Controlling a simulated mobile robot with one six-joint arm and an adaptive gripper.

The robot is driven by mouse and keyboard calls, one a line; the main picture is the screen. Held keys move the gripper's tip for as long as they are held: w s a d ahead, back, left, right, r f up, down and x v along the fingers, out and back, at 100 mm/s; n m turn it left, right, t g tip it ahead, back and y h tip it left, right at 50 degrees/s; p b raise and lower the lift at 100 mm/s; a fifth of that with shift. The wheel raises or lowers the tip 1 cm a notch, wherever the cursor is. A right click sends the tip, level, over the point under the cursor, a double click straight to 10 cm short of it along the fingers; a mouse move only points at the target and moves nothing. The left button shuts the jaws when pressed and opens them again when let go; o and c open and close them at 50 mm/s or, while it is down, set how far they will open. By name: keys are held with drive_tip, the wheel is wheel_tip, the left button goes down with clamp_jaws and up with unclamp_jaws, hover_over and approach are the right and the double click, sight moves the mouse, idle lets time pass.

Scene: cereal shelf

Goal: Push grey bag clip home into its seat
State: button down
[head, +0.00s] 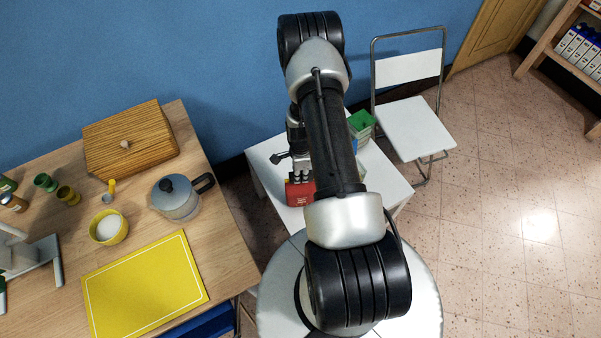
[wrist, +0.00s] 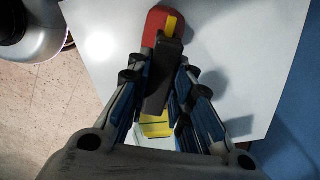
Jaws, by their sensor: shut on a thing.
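The grey bag clip (wrist: 165,72) is a dark bar in the wrist view. It lies lengthwise between the blue-lined fingers of my gripper (wrist: 160,90), which is shut on it. Its far end overlaps a red thing with a yellow stripe (wrist: 156,22); I cannot tell whether they touch or how deep the clip sits. In the head view my gripper (head: 302,171) is low over the white table, right at the red thing (head: 299,193). The clip cannot be made out there. The seat itself is not clearly visible.
The white table (head: 397,183) also bears a green box (head: 360,121) at its back right. In the wrist view a yellow patch (wrist: 155,125) shows below the clip. A white chair (head: 415,125) stands to the right. A wooden table with a kettle (head: 177,200) is at left.

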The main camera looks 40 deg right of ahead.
drive_tip(key=shift+f+b, duration=0.6)
drive_tip(key=shift+f, duration=0.1)
drive_tip(key=c, duration=1.4)
unclamp_jaws()
drive_tip(key=shift+o, duration=0.2)
drive_tip(key=shift+r, duration=0.15)
wheel_tip(320, 180, up, 12)
